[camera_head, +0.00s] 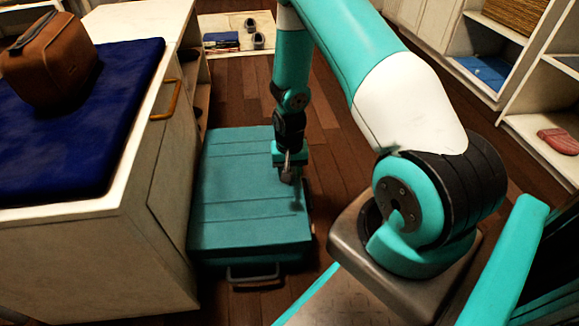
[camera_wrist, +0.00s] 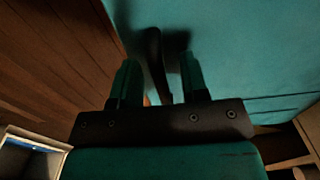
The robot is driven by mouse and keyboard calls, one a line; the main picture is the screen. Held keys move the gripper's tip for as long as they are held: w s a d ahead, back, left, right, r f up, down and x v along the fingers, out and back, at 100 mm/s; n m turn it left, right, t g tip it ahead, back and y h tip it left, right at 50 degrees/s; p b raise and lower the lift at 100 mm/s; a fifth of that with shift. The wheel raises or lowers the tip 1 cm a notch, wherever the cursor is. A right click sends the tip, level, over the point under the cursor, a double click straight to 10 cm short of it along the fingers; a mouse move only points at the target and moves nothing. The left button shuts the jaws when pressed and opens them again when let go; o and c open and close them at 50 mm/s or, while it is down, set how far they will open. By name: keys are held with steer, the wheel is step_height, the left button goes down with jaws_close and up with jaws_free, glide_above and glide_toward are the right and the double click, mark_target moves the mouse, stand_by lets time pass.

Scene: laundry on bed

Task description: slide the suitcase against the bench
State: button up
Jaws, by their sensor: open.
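The teal suitcase (camera_head: 235,205) lies flat on the floor, right beside the bench (camera_head: 60,245). The bench's front corner and side meet the suitcase's left edge in the head view, so I cannot tell whether they touch. A grey handle (camera_head: 253,277) sits on its near side. My gripper (camera_head: 287,172) points down at the suitcase's right edge. In the wrist view, my gripper (camera_wrist: 160,75) is open, with a dark curved bar (camera_wrist: 154,55), seemingly the side handle, between its fingers. The suitcase's teal face (camera_wrist: 250,50) fills the right there. I cannot tell whether a finger touches the bar.
A blue cushion (camera_head: 70,150) and a brown bag (camera_head: 50,62) are on the bench. White shelves (camera_head: 505,105) stand at the right. Bare wooden floor (camera_head: 340,150) lies right of the suitcase.

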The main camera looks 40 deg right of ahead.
jaws_close()
stand_by(1.5)
